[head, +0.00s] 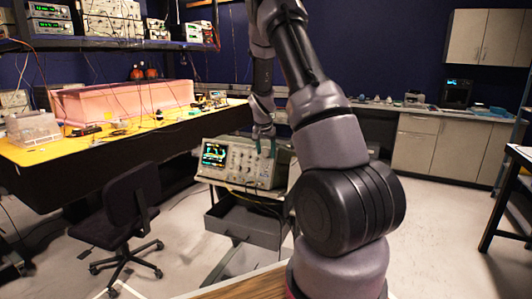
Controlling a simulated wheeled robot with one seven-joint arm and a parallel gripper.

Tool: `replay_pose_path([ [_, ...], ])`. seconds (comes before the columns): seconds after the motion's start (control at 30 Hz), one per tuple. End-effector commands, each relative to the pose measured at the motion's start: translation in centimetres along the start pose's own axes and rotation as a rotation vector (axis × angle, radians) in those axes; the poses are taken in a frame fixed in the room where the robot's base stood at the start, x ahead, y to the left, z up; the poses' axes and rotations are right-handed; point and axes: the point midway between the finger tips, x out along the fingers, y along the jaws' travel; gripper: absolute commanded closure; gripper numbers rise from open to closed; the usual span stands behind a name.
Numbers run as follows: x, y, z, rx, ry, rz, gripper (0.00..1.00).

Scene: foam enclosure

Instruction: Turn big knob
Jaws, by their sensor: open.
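An oscilloscope (231,172) with a lit green screen (214,155) at its left stands on a cart in the middle of the head view. Its control panel (245,165) lies right of the screen. The knobs there are too small to tell which one is the big knob. My gripper (265,147) points down at the upper right part of the oscilloscope, with its fingers open and overlapping the panel's top in the picture. I cannot tell whether the fingers touch anything.
The cart has a dark lower tray (240,222). A black office chair (125,205) stands left of it. A yellow-topped workbench (70,152) with instruments runs along the left. Cabinets (450,145) line the back right. Floor (430,240) is clear at right.

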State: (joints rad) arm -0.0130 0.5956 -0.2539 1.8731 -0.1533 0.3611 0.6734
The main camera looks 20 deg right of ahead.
Motion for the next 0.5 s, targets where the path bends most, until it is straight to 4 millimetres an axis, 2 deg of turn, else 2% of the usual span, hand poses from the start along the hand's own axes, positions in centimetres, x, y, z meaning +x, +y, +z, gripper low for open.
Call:
replay_pose_path([
  [0.33, 0.41, 0.0, -0.04, 0.001, 0.001, -0.001, 0.34],
  [0.47, 0.4, 0.0, -0.04, 0.001, 0.001, -0.001, 0.84],
  [0.5, 0.4, 0.0, -0.04, 0.001, 0.001, -0.001, 0.99],
])
